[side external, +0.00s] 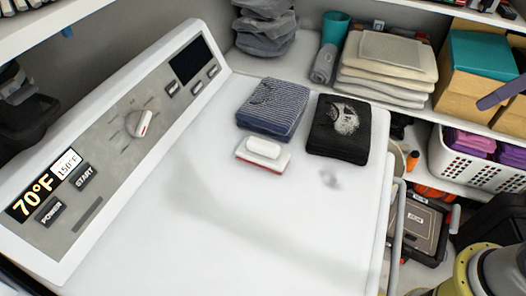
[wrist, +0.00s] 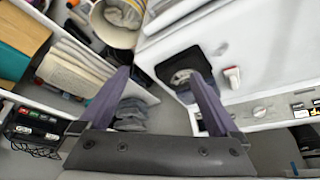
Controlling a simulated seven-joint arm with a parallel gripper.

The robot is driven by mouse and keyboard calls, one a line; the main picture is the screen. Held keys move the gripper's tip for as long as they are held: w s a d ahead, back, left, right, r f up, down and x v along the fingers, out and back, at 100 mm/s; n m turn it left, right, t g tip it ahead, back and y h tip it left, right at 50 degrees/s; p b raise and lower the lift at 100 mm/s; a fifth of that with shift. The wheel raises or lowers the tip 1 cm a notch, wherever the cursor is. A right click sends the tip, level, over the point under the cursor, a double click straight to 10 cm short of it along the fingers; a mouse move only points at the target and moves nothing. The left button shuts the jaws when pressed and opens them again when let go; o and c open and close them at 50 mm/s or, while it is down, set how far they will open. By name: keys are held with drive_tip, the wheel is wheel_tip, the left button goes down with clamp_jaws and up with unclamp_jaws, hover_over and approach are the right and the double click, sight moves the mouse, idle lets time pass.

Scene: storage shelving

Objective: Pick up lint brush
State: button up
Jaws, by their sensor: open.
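The lint brush (side external: 263,151), a white handle on a white and red base, lies on the white machine top in front of the folded clothes. It also shows in the wrist view (wrist: 232,77), right of my gripper's right finger. My gripper (wrist: 160,73) is open, with nothing seen between its two purple-grey fingers. In the side view only part of a finger (side external: 500,93) shows at the right edge, well away from the brush and near the shelves.
A folded striped cloth (side external: 272,108) and a folded black shirt (side external: 339,128) lie close behind the brush. The machine's control panel (side external: 125,130) rises at the left. Shelves with folded towels (side external: 388,65) and a white basket (side external: 462,160) stand behind. The front machine top is clear.

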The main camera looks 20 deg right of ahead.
drive_tip(key=w+a+r+n+g, duration=0.1)
drive_tip(key=w+a+r, duration=0.2)
drive_tip(key=w, duration=0.2)
drive_tip(key=w+a+r+n, duration=0.1)
drive_tip(key=w+a+r, duration=0.1)
drive_tip(key=w+a, duration=0.15)
drive_tip(key=n+g, duration=0.4)
drive_tip(key=n, duration=0.1)
hover_over(263, 142)
wheel_tip(263, 142, down, 12)
drive_tip(key=f, duration=0.7)
drive_tip(key=shift+s+d+f, duration=0.1)
drive_tip(key=shift+s+f, duration=0.15)
drive_tip(key=shift+f, duration=0.1)
drive_tip(key=shift+w+f, duration=0.2)
drive_tip(key=shift+f, duration=2.75)
drive_tip(key=shift+r, duration=0.1)
drive_tip(key=c, duration=1.5)
